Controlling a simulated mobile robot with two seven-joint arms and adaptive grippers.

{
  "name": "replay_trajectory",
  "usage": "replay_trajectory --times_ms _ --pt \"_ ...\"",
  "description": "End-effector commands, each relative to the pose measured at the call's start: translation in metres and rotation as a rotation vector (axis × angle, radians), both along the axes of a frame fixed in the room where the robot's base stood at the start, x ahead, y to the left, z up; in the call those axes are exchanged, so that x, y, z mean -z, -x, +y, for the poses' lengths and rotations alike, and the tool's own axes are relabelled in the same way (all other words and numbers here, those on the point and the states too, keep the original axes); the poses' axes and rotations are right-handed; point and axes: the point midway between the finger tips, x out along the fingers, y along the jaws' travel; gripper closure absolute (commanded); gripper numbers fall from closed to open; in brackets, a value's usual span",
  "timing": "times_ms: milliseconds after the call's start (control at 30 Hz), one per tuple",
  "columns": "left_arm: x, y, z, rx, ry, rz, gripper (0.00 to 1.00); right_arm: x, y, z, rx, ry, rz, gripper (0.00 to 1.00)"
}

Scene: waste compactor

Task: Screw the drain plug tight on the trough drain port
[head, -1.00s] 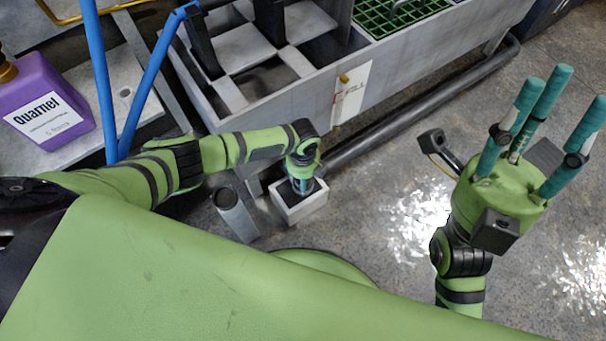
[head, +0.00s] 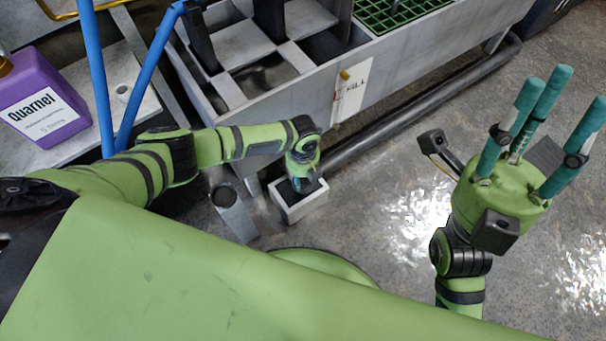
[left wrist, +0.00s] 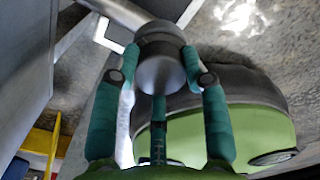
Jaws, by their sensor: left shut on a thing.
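In the head view the hand hides this piece. A short metal pipe with a dark open end (head: 225,197) stands just left of the box; I cannot tell whether it is the drain port. My right gripper (head: 545,110) is raised at the right, fingers spread and empty.
A long dark pipe (head: 420,118) runs along the foot of the trough. A white tag (head: 351,92) hangs on the trough's side. A purple jug (head: 42,105) and blue bars (head: 150,75) are at the left. The floor at the right is clear.

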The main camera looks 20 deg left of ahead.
Motion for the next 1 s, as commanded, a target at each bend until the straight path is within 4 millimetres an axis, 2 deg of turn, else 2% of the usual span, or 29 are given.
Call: replay_trajectory --times_ms 167,500,867,1000 --pt "0.000 -0.001 0.001 0.017 -0.001 -0.004 0.94 0.001 0.000 0.000 0.000 0.000 0.000 0.60" --pt "0.001 -0.001 0.001 0.424 -0.003 -0.003 0.94 0.015 0.000 0.000 0.000 0.000 0.000 0.60" --pt "0.001 -0.001 0.001 0.473 -0.003 -0.003 0.94 0.016 0.000 0.000 0.000 0.000 0.000 0.60" --pt "0.002 -0.002 0.002 0.658 -0.004 -0.005 0.94 0.025 0.000 0.000 0.000 0.000 0.000 0.60"
